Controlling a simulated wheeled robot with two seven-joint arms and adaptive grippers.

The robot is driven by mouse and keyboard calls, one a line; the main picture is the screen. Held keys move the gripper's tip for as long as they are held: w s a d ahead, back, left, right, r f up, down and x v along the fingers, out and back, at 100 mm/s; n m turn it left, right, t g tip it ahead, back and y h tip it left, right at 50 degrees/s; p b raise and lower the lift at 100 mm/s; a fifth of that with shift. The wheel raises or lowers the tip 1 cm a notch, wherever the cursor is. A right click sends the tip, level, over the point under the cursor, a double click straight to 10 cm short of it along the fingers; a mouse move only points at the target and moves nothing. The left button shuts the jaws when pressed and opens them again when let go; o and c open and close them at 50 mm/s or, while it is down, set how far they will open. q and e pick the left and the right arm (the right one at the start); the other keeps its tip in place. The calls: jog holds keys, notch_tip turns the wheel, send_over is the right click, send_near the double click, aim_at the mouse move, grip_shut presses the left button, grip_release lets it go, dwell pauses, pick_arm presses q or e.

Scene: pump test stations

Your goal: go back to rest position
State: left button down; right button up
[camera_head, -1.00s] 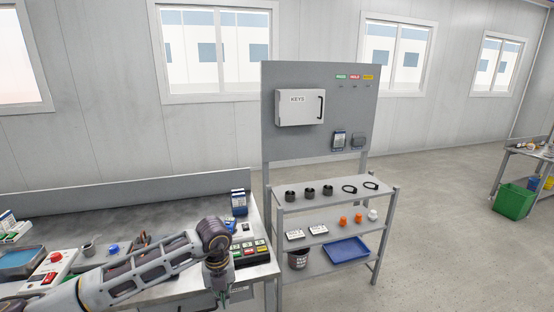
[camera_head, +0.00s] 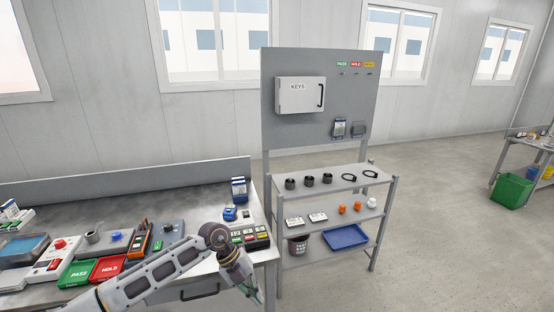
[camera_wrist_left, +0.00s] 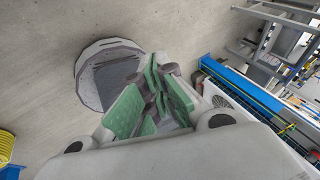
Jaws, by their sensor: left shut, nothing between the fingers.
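My left arm comes in from the bottom left of the head view, in front of the workbench (camera_head: 205,270). Its gripper (camera_head: 259,298) points down at the bench's front right corner and holds nothing. In the left wrist view the green-padded fingers (camera_wrist_left: 158,90) are closed together, with bare floor behind them. My right gripper is not in view.
The bench carries a green PASS tray (camera_head: 77,274), a red HOLD tray (camera_head: 109,269) and a labelled box (camera_head: 250,236). A shelf rack (camera_head: 335,178) with rings, cups and a blue tray (camera_head: 346,237) stands right of the bench. Open floor lies further right.

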pick_arm(q)
jog(key=w+d+f+n+t+h, duration=0.1)
jog(key=w+d+f+n+h, duration=0.2)
jog(key=d+h, duration=0.35)
jog(key=w+a+f+n+t+h, duration=0.3)
jog(key=w+f+n+t, duration=0.2)
jog(key=f+n+t, duration=0.2)
jog(key=s+a+f+n+t+y, duration=0.35)
jog(key=a+f+n, duration=0.3)
jog(key=f, duration=0.45)
jog(key=s+a+f+n+t+y, duration=0.2)
jog(key=a+f+n+y, duration=0.5)
jog(key=f, duration=0.5)
jog(key=s+a+f+n+g+y, duration=0.2)
jog(key=s+a+f, duration=0.3)
jog(key=s+f, duration=0.45)
jog(key=s+a+f+n+g+y, duration=0.2)
jog(key=s+a+f+g, duration=0.15)
jog(key=s+f, duration=0.6)
jog(key=s+a+f+n+g, duration=0.1)
jog(key=s+f+g, duration=0.1)
jog(key=s, duration=1.2)
jog(key=s+a+f+n+g+y, duration=0.1)
jog(key=s+f+g, duration=0.2)
jog(key=s, duration=1.1)
jog(key=shift+s+a+f+n, duration=0.2)
jog(key=shift+a+n, duration=0.15)
